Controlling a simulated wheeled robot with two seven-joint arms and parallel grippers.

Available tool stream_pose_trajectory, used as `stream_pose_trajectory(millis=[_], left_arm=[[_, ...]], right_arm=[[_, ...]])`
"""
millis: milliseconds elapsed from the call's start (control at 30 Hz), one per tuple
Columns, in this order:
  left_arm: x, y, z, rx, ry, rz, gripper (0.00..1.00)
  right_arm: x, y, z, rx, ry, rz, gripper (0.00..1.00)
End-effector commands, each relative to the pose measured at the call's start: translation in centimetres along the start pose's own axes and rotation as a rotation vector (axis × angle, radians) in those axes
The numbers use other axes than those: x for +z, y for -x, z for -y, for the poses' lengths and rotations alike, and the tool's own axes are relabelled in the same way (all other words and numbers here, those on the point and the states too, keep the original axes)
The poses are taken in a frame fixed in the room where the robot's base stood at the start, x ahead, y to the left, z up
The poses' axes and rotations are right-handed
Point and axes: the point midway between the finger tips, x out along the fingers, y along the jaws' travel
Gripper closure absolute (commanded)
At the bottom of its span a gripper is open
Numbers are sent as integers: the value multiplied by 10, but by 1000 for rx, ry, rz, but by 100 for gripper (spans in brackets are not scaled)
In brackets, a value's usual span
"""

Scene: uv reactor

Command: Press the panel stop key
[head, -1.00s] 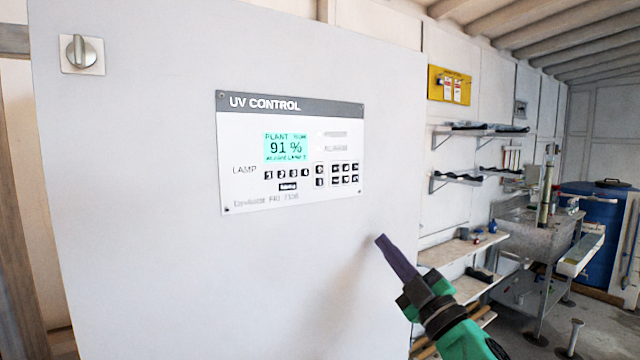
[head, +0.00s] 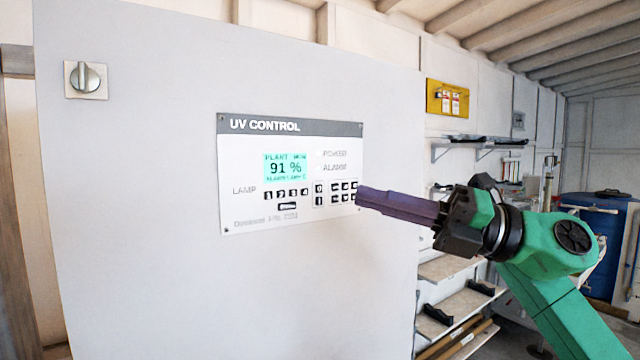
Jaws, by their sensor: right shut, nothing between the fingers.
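The UV control panel (head: 245,215) is a white plate with a dark header on the pale cabinet. Its green display (head: 285,167) reads 91 %. Below it are black lamp keys (head: 286,194), a wider dark key (head: 287,206), and a block of small keys (head: 342,187) at the right. The key labels are too small to tell which one is stop. My right gripper (head: 360,197) is shut and empty. Its tip is at the panel's right edge, just right of the key block. I cannot tell whether it touches. My left gripper is not in view.
A rotary switch (head: 86,79) is on the cabinet's upper left. The cabinet front (head: 140,280) is otherwise bare. Right of it are a yellow board (head: 447,98), wall shelves (head: 470,142), low shelves (head: 450,318) and a blue barrel (head: 590,220).

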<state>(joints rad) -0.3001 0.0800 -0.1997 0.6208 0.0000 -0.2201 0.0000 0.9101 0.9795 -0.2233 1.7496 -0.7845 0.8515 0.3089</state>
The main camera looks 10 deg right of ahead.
Motion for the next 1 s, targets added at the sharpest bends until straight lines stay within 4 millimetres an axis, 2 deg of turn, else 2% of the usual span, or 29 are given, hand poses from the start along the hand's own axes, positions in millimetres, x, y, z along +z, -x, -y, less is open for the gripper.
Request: stream_pose_trajectory(millis=[33,100,433,633,1000], left_arm=[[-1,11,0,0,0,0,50],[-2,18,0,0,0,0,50],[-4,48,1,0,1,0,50],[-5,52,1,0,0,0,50],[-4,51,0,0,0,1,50]], right_arm=[[6,-6,-2,2,-3,0,100],[12,-14,3,2,-3,-1,100],[34,-46,28,2,-3,0,100],[37,-52,36,0,0,0,100],[36,-51,37,1,0,-1,100]])
